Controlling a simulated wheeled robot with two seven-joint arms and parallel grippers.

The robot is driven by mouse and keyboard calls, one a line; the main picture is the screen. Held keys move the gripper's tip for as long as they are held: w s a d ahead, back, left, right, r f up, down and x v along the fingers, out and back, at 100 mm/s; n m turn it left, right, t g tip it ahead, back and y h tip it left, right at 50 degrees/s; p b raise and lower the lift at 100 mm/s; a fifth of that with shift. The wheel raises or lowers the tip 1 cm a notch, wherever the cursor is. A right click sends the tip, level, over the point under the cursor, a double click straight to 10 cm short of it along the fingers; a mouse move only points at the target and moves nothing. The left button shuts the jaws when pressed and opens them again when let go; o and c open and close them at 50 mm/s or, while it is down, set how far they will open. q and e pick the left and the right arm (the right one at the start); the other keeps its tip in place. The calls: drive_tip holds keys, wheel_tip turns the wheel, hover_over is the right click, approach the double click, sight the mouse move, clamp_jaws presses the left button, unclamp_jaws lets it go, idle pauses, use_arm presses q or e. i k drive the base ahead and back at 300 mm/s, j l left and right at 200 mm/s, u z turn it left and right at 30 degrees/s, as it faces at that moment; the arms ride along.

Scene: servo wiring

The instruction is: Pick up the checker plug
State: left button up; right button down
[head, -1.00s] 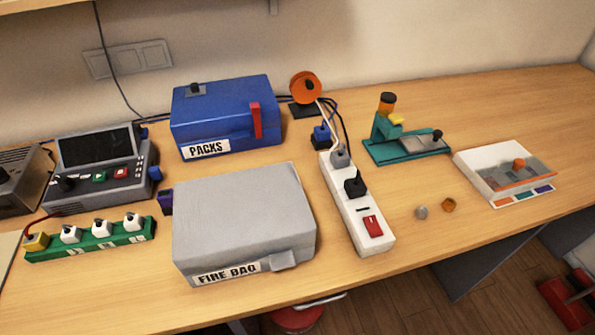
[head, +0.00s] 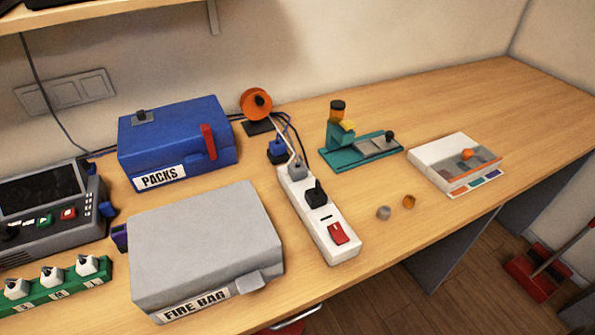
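No plug in view carries a readable mark naming it the checker plug, so I cannot tell which it is. A power strip (head: 318,233) lies right of the grey box; a grey plug (head: 298,171) and a black plug (head: 316,194) sit in it. A dark blue plug-like block (head: 277,151) is at its far end. At the lower left, a green strip (head: 62,294) holds several white plugs (head: 52,275) and is cut off by the picture edge. Neither of my grippers is in view.
A grey "FIRE BAG" box (head: 205,240) and a blue "PACKS" box (head: 178,138) stand on the wooden desk. A grey console (head: 45,235) is at left. A teal press (head: 350,155) and white tray (head: 428,155) are at right. The desk's far right is clear.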

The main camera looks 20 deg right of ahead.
sight(296, 172)
drive_tip(key=l+u, duration=0.3)
drive_tip(key=k+l+u, duration=0.1)
drive_tip(key=l+u, duration=0.2)
drive_tip(key=l, duration=0.2)
drive_tip(key=k+l+u, duration=0.1)
drive_tip(key=l+u, duration=0.2)
drive_tip(key=k+l+u, duration=0.15)
drive_tip(key=l+u, duration=0.15)
drive_tip(key=l, duration=0.2)
drive_tip(key=k+l+u, duration=0.15)
drive_tip(key=l+u, duration=0.15)
drive_tip(key=k+l+u, duration=0.3)
drive_tip(key=i+l, duration=0.05)
drive_tip(key=i, duration=0.05)
